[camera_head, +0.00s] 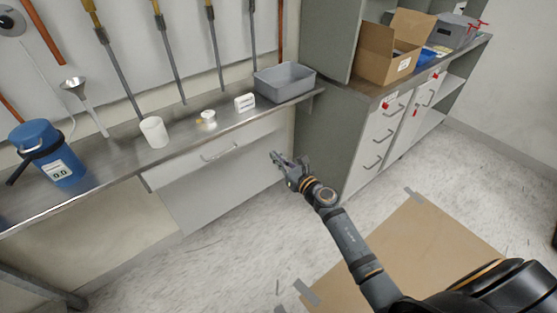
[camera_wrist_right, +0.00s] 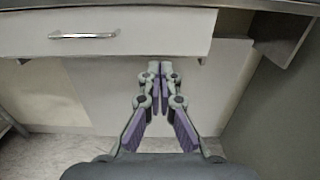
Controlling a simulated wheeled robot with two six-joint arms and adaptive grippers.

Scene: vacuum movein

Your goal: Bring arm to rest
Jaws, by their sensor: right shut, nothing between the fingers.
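My right arm comes in from the lower right in the head view and reaches toward the bench front. Its gripper (camera_head: 278,159) is in the air in front of the panel below the bench drawer (camera_head: 220,148). In the right wrist view the right gripper (camera_wrist_right: 160,68) has its fingertips together with nothing between them. Beyond and above it in that view is the drawer front with its metal handle (camera_wrist_right: 84,35). My left gripper does not show in either view.
The bench (camera_head: 110,160) carries a blue container (camera_head: 46,150), a white cup (camera_head: 154,132) and a grey bin (camera_head: 284,82). A cabinet (camera_head: 379,143) with a cardboard box (camera_head: 388,54) stands at right. Brown board (camera_head: 420,240) lies on the floor. Open floor is in front.

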